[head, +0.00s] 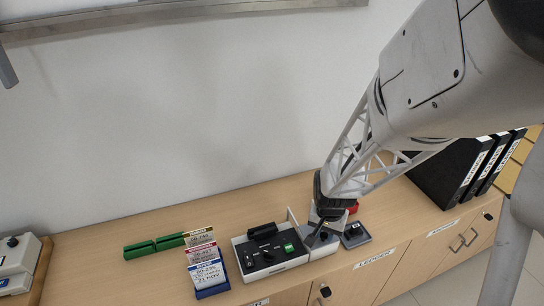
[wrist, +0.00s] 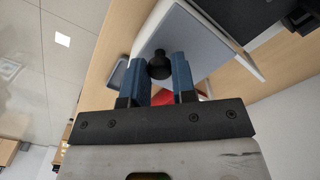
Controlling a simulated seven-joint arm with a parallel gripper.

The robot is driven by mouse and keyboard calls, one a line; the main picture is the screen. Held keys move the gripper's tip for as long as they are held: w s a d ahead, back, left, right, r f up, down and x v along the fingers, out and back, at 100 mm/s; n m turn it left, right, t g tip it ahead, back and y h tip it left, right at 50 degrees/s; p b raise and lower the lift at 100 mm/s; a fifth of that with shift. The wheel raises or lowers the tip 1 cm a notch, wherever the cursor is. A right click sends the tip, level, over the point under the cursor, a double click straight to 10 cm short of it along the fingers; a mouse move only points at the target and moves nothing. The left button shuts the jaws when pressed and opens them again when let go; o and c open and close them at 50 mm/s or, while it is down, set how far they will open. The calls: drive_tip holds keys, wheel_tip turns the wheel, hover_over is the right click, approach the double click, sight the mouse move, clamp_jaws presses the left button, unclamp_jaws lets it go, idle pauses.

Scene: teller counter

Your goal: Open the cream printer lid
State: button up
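The cream printer (head: 322,252) is a small pale unit on the counter, right of a black-and-white device. Its pale grey top panel with a white rim fills the upper middle of the wrist view (wrist: 200,45). A round black knob (wrist: 158,66) stands at the panel's near edge. My gripper (head: 318,238) reaches down over the printer from the right. My gripper hides much of the printer in the head view, and I cannot tell the lid's exact tilt.
The black device with a green label (head: 270,252) is close on the left. A grey pad (head: 356,236) and a red item (head: 353,208) are close on the right. Black binders (head: 465,168) stand far right.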

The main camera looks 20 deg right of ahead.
clamp_jaws()
drive_tip(key=shift+w, duration=0.15)
drive_tip(key=w, duration=0.8)
drive_tip(key=shift+w, duration=0.2)
drive_tip(key=o, duration=0.6)
unclamp_jaws()
drive_tip(key=shift+r, duration=0.15)
wheel_tip(320, 180, up, 8)
drive_tip(key=shift+f, duration=0.2)
